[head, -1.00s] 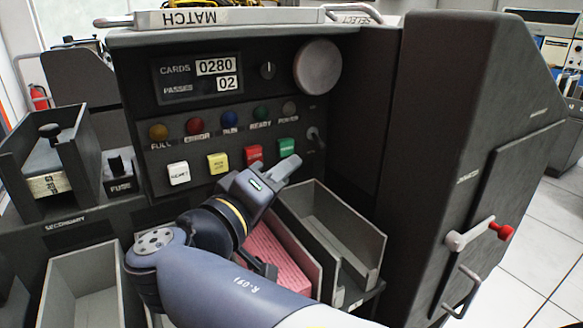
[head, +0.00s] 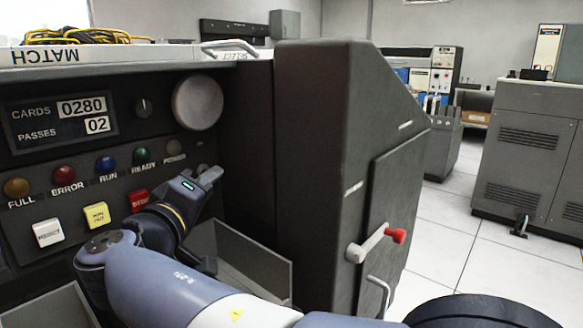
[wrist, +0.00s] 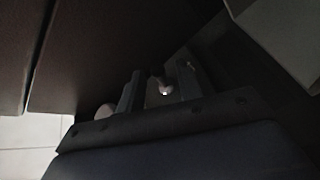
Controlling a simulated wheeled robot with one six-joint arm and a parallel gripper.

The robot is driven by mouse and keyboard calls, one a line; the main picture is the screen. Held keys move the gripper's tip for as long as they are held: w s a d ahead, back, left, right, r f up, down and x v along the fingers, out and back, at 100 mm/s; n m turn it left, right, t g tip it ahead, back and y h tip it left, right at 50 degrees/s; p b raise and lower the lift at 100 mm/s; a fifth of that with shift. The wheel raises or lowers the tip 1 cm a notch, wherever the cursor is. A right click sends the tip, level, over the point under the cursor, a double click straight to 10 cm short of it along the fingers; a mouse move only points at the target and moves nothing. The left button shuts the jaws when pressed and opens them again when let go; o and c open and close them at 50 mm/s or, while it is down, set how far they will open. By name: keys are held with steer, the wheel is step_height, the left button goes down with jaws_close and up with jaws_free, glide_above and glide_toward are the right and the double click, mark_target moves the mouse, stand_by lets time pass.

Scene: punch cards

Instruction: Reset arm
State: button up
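My arm reaches across the front of a dark card machine (head: 235,130). My gripper (head: 214,220) is in front of the lower panel, near an open grey bin (head: 265,262). Its two fingers stand apart with nothing seen between them in the head view. In the dark wrist view the fingers of my gripper (wrist: 158,84) also show apart. A small pale-tipped thing (wrist: 165,91) shows between them there; I cannot tell what it is or whether it is touched. The wrist and upper finger hide part of the button row beside the red button (head: 138,200).
A lever with a red knob (head: 395,236) and a curved handle (head: 378,290) stick out from the machine's side. White tiled floor (head: 440,235) is open to the right. A grey cabinet (head: 535,150) stands beyond it.

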steer(key=shift+w+d+r, duration=0.1)
steer(key=shift+w, duration=0.15)
steer(key=p+v, duration=0.3)
steer(key=v, duration=0.8)
steer(key=w+d+r+n+g+p, duration=0.1)
steer(key=w+d+r+n+p, duration=0.1)
steer(key=w, duration=0.8)
steer(key=shift+w+d+n+g+p, duration=0.3)
steer(key=shift+d+n+p, duration=0.15)
steer(key=shift+p, duration=0.45)
